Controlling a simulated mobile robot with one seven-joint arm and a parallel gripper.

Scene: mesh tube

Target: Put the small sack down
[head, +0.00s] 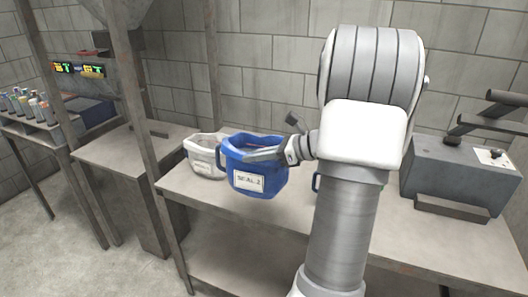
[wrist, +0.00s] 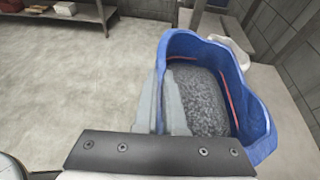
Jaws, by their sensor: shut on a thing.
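I see nothing that clearly looks like a sack. My gripper (wrist: 162,75) is shut on the near wall of a blue, open-topped tub (head: 258,178), with one finger outside and one inside the rim. The tub has a white label on its front and also shows in the wrist view (wrist: 257,95), full of grey granules. It is upright over the left part of the table (head: 215,198). I cannot tell whether its base touches the tabletop. In the head view my arm hides part of the table behind it.
A white tub (head: 203,157) stands just behind and left of the blue tub. A grey machine (head: 450,172) sits at the table's right end. Open floor (wrist: 85,85) lies beside the table.

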